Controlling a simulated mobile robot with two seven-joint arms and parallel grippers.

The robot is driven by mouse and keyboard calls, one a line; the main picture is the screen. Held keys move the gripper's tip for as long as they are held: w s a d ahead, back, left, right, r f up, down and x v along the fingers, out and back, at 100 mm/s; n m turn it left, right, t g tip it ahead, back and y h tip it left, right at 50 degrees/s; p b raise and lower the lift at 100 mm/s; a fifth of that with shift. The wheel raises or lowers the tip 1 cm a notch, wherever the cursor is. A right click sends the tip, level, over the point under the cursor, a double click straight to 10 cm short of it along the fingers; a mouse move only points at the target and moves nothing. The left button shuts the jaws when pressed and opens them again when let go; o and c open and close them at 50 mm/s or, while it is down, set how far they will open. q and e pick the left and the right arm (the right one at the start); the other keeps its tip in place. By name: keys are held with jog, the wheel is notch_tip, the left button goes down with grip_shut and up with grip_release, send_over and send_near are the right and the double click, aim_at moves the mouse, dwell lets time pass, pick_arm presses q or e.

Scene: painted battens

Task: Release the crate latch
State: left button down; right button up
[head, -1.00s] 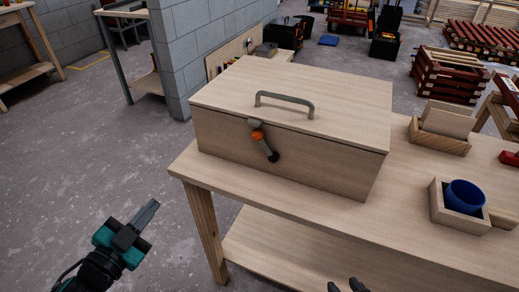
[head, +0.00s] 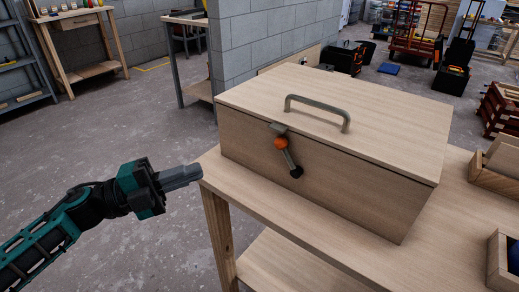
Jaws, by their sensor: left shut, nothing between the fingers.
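The wooden crate (head: 320,190) stands on the workbench with its lid (head: 385,120) shut and a grey handle (head: 317,108) on top. The latch (head: 288,158) is on its front face, near the lid's edge. It has an orange part at the top and a lever slanting down to a dark knob at lower right. My left gripper (head: 200,172) is shut and empty. It is left of the crate, near the bench's left corner, pointing right and apart from the latch. My right gripper is out of view.
The workbench (head: 300,228) has a clear strip in front of the crate. Small wooden boxes (head: 498,175) stand at its right. A grey block wall (head: 270,45) rises behind. Open floor lies to the left.

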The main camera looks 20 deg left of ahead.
pick_arm(q)
send_near(287, 155)
jog(key=w+d+r, duration=0.3)
jog(key=w, duration=0.1)
jog(key=shift+w+f, duration=0.15)
jog(key=shift+f, duration=0.05)
dwell(0.4)
